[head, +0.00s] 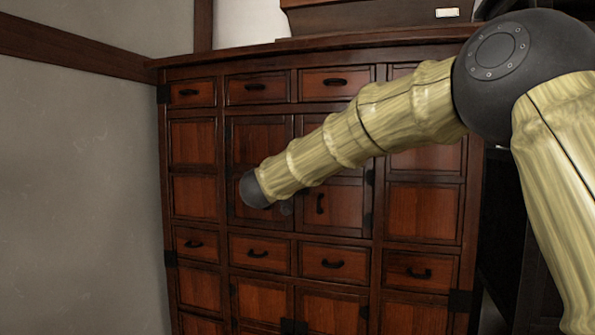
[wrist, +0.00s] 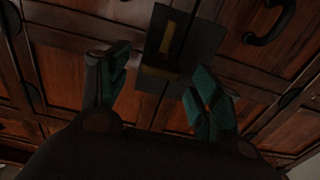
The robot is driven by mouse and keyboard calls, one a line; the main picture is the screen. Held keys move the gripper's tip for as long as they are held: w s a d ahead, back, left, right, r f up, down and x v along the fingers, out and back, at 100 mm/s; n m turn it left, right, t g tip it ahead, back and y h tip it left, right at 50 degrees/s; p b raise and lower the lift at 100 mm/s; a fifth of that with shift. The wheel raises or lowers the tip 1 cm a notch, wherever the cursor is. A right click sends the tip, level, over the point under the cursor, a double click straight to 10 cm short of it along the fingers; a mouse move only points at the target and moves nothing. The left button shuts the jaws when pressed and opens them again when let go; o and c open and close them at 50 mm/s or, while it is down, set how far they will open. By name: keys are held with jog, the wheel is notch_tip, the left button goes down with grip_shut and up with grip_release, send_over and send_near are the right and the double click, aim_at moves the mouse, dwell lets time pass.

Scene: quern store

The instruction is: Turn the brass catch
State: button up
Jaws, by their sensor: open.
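The brass catch (wrist: 160,72) shows in the wrist view as a dull yellow bar on a dark square plate (wrist: 200,42), with a narrow strip running up from it. The plate is fixed to the reddish-brown cabinet front. My gripper (wrist: 157,84) is open, its two teal-padded fingers spread to either side below the catch. The catch lies between and just beyond the fingertips, and I see no contact. In the head view my arm reaches to the cabinet's middle doors and hides the catch; only a small dark part of the gripper shows below the wrist.
The wooden cabinet (head: 340,225) has several drawers and doors with black handles. A dark curved handle (wrist: 270,22) stands out right of the plate in the wrist view. A grey wall (head: 75,190) is at the left. A wooden box (head: 380,15) sits on top.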

jog(key=shift+p+x, duration=0.4)
jog(key=shift+x, duration=1.15)
jog(key=shift+c, duration=0.3)
jog(key=c, duration=1)
